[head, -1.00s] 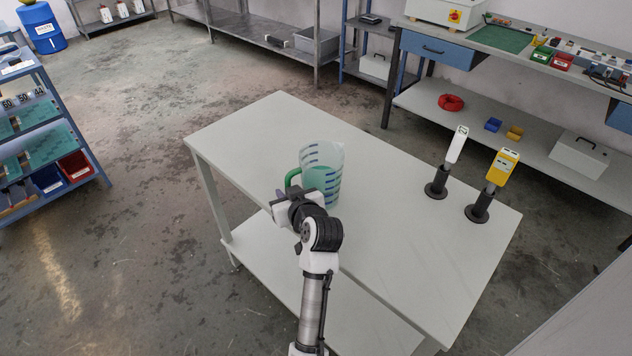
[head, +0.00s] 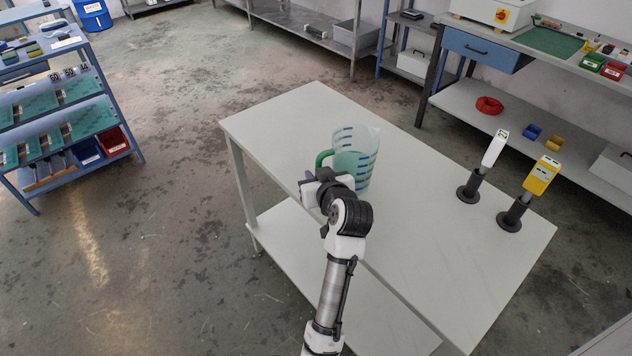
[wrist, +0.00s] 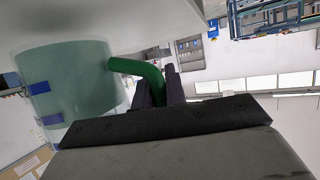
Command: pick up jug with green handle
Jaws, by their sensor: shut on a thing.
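The jug (head: 358,152) is clear with blue markings, a green tint inside and a green handle (head: 322,159). It is over the white table (head: 285,120) near its left front side, looking upright; I cannot tell whether its base touches the top. My gripper (head: 318,180) is at the handle side of the jug. In the wrist view the jug (wrist: 85,85) fills the left, and the green handle (wrist: 140,68) runs between the dark fingers of my gripper (wrist: 158,85), which are shut on it. The lower handle is hidden behind the gripper.
A white device on a black stand (head: 494,150) and a yellow device on a black stand (head: 541,178) stand at the table's right end. Shelves (head: 62,120) are at the left, and a workbench (head: 500,45) is at the back right. The table's middle is clear.

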